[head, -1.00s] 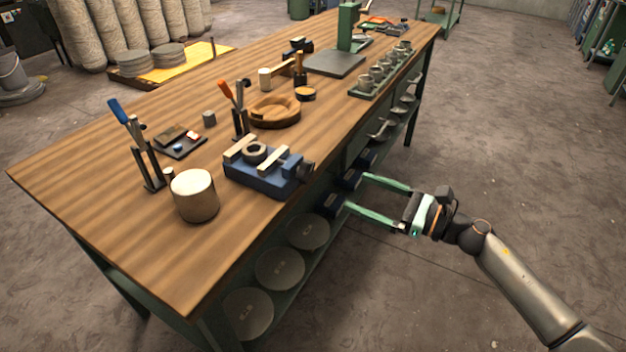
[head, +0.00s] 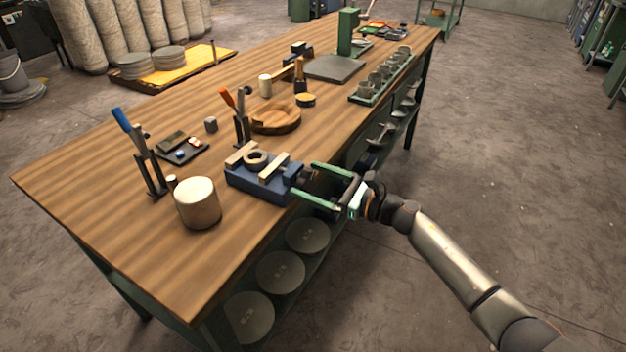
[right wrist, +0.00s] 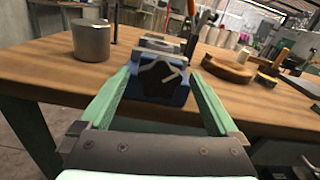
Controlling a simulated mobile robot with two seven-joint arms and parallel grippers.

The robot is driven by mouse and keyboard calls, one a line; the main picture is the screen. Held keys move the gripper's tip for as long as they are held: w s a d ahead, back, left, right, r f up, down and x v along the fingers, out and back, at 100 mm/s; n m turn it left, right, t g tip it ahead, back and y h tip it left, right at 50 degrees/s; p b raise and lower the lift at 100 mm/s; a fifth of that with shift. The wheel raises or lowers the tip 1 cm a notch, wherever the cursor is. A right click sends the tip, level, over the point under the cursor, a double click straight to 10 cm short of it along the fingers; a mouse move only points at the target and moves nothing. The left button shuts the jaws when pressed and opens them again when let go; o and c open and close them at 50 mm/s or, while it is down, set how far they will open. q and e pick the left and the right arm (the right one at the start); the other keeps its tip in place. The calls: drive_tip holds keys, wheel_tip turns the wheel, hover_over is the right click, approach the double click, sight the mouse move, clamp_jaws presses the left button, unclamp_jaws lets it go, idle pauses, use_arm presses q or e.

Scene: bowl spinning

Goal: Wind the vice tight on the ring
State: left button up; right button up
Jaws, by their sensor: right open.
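The blue vice (head: 258,185) sits at the near edge of the wooden workbench, with pale jaw faces on top. The vice's dark knob (head: 294,172) faces the bench edge; in the right wrist view the knob (right wrist: 160,78) is straight ahead, between my fingers. My right gripper (head: 306,181) is open, its green fingertips on either side of the knob. Whether the fingers touch it I cannot tell. My left gripper is not in view.
A pale cylinder (head: 198,203) and a tool stand (head: 150,170) are left of the vice. Round discs (head: 281,272) rest on the shelf below. Floor to the right is clear.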

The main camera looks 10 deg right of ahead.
drive_tip(key=c, duration=1.4)
drive_tip(key=shift+o, duration=0.2)
